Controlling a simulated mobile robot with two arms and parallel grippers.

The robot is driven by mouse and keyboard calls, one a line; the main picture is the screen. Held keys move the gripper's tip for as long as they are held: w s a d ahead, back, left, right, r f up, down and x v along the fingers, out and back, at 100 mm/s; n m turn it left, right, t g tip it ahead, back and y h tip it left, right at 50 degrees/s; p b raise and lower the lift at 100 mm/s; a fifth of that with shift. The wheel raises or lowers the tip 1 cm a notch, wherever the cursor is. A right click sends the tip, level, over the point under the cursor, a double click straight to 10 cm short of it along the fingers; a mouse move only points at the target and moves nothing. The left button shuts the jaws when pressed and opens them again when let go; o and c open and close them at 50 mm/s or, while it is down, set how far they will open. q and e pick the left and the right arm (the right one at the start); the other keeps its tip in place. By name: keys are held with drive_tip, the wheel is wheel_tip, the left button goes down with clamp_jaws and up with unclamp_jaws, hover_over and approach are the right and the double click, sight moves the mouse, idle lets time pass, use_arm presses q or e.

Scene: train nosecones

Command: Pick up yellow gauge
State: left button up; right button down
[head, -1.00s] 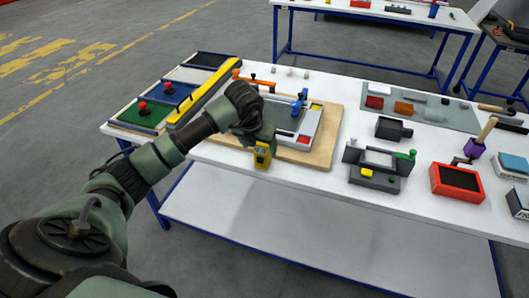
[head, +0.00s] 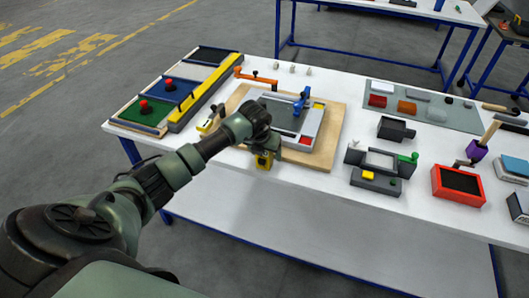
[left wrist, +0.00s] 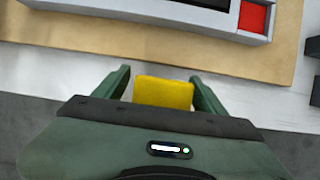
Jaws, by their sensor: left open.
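The yellow gauge (head: 264,161) is at the front of the white table, just in front of the wooden board. In the left wrist view it shows as a yellow block (left wrist: 163,93) between the two green fingers. My left gripper (head: 266,147) points down over the gauge and is open, with one finger on each side of it. The right finger looks very close to the gauge; I cannot tell whether it touches. The gripper hides part of the gauge in the head view. My right gripper is not in view.
The wooden board (head: 325,155) carries a grey fixture (head: 313,125) with a blue clamp (head: 302,100). Coloured trays with red knobs (head: 143,106) stand to the left. A grey device (head: 376,180) and a red-framed box (head: 458,184) stand to the right. The table's front edge is close.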

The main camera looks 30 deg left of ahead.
use_arm(q)
drive_tip(key=c, duration=1.3)
clamp_jaws()
drive_tip(key=shift+r, duration=0.1)
